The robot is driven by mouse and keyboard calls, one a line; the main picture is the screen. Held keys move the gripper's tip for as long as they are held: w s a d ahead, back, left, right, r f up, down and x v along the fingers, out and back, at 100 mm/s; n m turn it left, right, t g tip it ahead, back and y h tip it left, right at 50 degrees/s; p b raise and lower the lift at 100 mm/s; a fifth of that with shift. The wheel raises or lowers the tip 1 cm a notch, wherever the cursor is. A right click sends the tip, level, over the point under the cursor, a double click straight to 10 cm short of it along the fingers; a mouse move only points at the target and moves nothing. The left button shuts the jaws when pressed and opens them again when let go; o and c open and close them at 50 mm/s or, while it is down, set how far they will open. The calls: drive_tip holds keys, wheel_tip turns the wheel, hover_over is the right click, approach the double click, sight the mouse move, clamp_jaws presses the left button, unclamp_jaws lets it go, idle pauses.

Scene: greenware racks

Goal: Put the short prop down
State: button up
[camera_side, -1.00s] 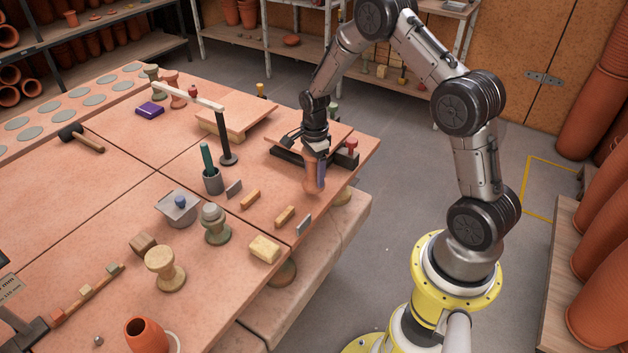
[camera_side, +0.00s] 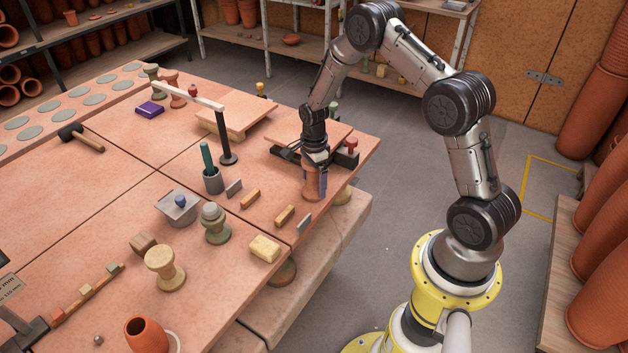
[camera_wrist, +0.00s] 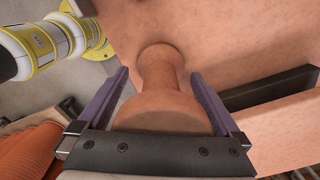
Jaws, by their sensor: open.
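The short prop is a terracotta, spool-shaped piece (camera_side: 312,184) that stands upright on the table near its right edge, as far as I can see. In the wrist view the prop (camera_wrist: 158,78) shows a wide near end, a narrower neck and a flared far end on the table surface. My gripper (camera_side: 316,192) points straight down around it. In the wrist view the purple fingers of my gripper (camera_wrist: 160,76) are spread on either side of the prop, with gaps visible beside the neck. The contact under the base is partly hidden.
A board with a dark bar (camera_side: 345,160) lies just behind the prop. A wooden block (camera_side: 285,216), a grey block (camera_side: 303,224) and a pale sponge-like block (camera_side: 265,248) lie in front. A dark post with a white arm (camera_side: 224,135) stands to the left.

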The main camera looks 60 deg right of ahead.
wheel_tip(320, 180, up, 12)
drive_tip(key=shift+r, duration=0.1)
drive_tip(key=s+a+r+n+t, duration=0.1)
drive_tip(key=s+a+r+n, duration=0.15)
drive_tip(key=r, duration=0.25)
drive_tip(key=s+a+r+n+t, duration=0.1)
drive_tip(key=s+a+r+n, duration=0.1)
drive_tip(key=a+r+n, duration=0.3)
drive_tip(key=s+a+r+n+t, duration=0.1)
drive_tip(key=s+a+r+n, duration=0.1)
drive_tip(key=s+n, duration=0.3)
drive_tip(key=s+a+r+n+t, duration=0.1)
drive_tip(key=s+r+n, duration=0.3)
drive_tip(key=s, duration=0.4)
drive_tip(key=s+a+r+n+t, duration=0.1)
drive_tip(key=s+a+r+n, duration=0.2)
drive_tip(key=s+n, duration=0.4)
drive_tip(key=shift+s+a+r+t, duration=0.3)
drive_tip(key=shift+a, duration=0.05)
